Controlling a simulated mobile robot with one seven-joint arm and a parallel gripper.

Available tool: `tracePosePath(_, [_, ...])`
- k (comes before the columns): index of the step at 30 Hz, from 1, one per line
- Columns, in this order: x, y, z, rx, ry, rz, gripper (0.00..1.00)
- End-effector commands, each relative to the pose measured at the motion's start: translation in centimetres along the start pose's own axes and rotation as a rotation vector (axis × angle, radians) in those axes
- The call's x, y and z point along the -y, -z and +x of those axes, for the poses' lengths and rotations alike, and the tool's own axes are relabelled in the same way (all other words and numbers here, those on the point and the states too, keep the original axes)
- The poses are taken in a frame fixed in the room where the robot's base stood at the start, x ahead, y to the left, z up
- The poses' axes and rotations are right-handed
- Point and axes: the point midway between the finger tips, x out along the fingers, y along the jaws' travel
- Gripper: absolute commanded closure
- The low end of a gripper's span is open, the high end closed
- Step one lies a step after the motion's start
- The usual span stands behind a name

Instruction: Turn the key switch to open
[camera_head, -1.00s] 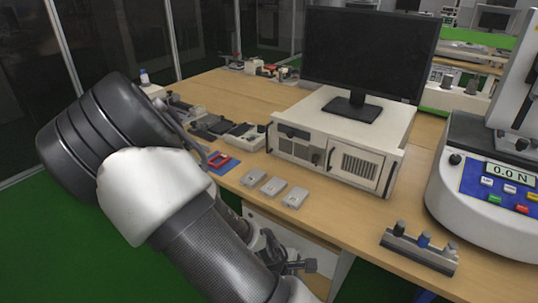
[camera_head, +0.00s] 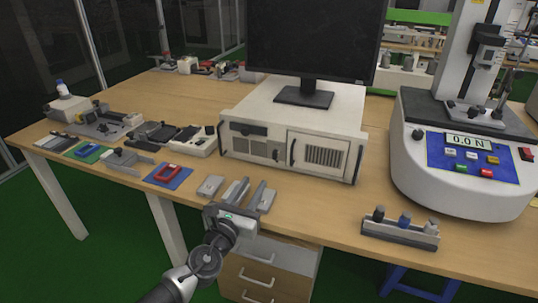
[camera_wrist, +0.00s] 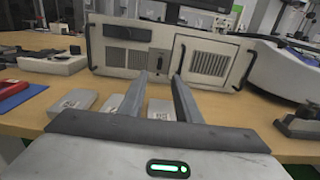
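The white computer case (camera_head: 295,128) stands on the table, with its front panel facing my gripper. In the wrist view, a small dark fitting (camera_wrist: 158,62) that looks like the key switch sits on the case front (camera_wrist: 125,35), left of the vented door. Its key and turn angle are too small to tell. My gripper (camera_head: 253,184) is open and empty, its fingers pointing at the case front. In the wrist view my gripper (camera_wrist: 160,76) has its two fingertips apart, framing the fitting from below and short of the panel.
Small grey boxes (camera_head: 210,186) lie on the table under and beside my fingers. A monitor (camera_head: 315,35) stands on the case. A force tester (camera_head: 465,150) stands to the right, with a rack of plugs (camera_head: 400,230) in front. Trays and tools fill the left side.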

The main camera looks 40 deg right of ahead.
Motion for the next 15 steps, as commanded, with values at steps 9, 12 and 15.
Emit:
tracePosePath(9, [0.3, 0.1, 5.9, -0.002, 0.009, 0.006, 0.7])
tracePosePath(12, [0.4, 0.1, 8.0, -0.002, 0.009, 0.006, 0.7])
tracePosePath(15, [0.4, 0.2, 10.2, -0.002, 0.009, 0.007, 0.7])
